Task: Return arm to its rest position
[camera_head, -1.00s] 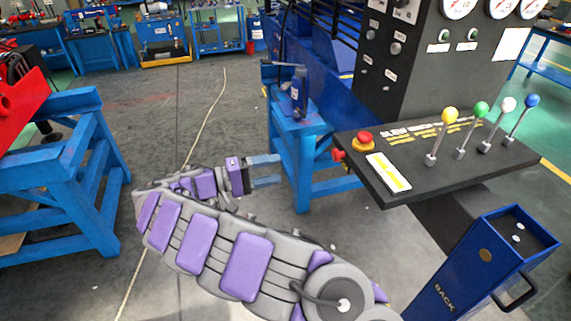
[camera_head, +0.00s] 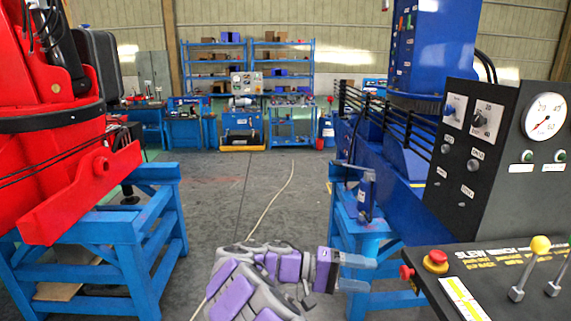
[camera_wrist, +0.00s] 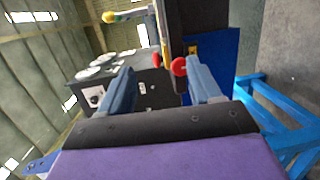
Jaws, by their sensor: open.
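My arm is grey with purple pads and is folded at the bottom middle of the head view. My gripper (camera_head: 362,272) points right, with its two grey-blue fingers apart and nothing between them. It is left of the black control panel (camera_head: 540,270), in front of the blue stand (camera_head: 345,215) in the picture. In the wrist view my gripper (camera_wrist: 160,90) shows both fingers spread. Red knobs (camera_wrist: 172,63) of the panel appear between the fingers, farther off. Whether any finger touches the panel cannot be told, but none appears to.
The panel carries a red emergency button (camera_head: 435,261), a yellow-knobbed lever (camera_head: 540,245) and gauges. A red crane (camera_head: 80,190) rests on a blue stand (camera_head: 165,235) at left. A blue crane (camera_head: 400,165) stands at right. Open floor with a pale cable (camera_head: 275,200) lies between.

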